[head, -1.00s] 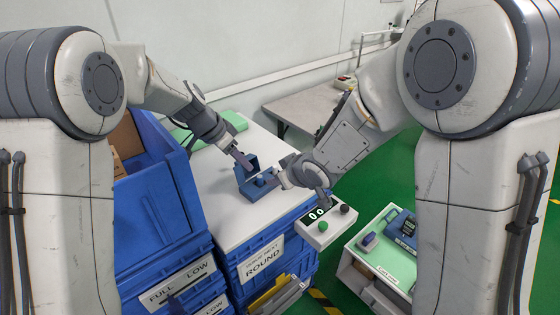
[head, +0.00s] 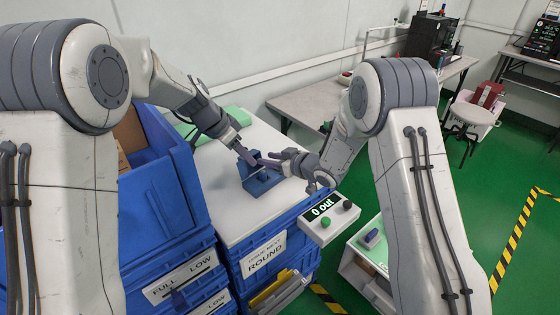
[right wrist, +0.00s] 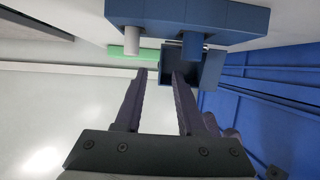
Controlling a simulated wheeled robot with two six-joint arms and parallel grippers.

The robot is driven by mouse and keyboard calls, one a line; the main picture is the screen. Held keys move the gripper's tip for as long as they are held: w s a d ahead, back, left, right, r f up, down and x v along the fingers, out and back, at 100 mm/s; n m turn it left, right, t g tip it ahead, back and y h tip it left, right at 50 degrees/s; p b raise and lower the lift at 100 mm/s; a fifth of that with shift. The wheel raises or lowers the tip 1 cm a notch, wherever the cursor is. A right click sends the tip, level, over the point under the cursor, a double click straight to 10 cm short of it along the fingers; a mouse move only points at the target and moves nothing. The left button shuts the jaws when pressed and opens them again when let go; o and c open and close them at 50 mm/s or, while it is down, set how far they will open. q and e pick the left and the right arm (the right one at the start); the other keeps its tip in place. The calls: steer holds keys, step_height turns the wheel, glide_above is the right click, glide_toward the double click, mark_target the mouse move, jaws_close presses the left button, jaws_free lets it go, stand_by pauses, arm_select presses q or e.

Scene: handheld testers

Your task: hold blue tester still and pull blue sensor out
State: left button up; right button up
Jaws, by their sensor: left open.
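The blue tester (head: 262,184) stands on the white top of the blue crate stack in the head view. In the right wrist view a blue block with a grey peg and a blue peg (right wrist: 190,14) is at the top, and a hollow blue box (right wrist: 212,66) lies below it. I cannot tell which part is the sensor. My left gripper (head: 246,156) is open at the tester's back; whether it touches is unclear. My right gripper (head: 266,160) is close to the tester's upper right side. Its fingers (right wrist: 159,74) are apart with nothing seen between them.
A white box with a display reading "0 out" (head: 323,207) and two knobs sits at the front right corner. A low cart (head: 362,258) with a small purple item (head: 371,238) stands right of it. Blue bins (head: 160,205) crowd the left.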

mark_target(263, 172)
steer(key=shift+x, duration=1.85)
jaws_close()
arm_select(q)
steer(key=shift+c, duration=0.6)
steer(key=shift+m+g+y, duration=0.4)
steer(key=x, duration=0.6)
steer(key=w+d+x, duration=0.1)
steer(key=x, duration=0.2)
steer(key=shift+d, duration=0.15)
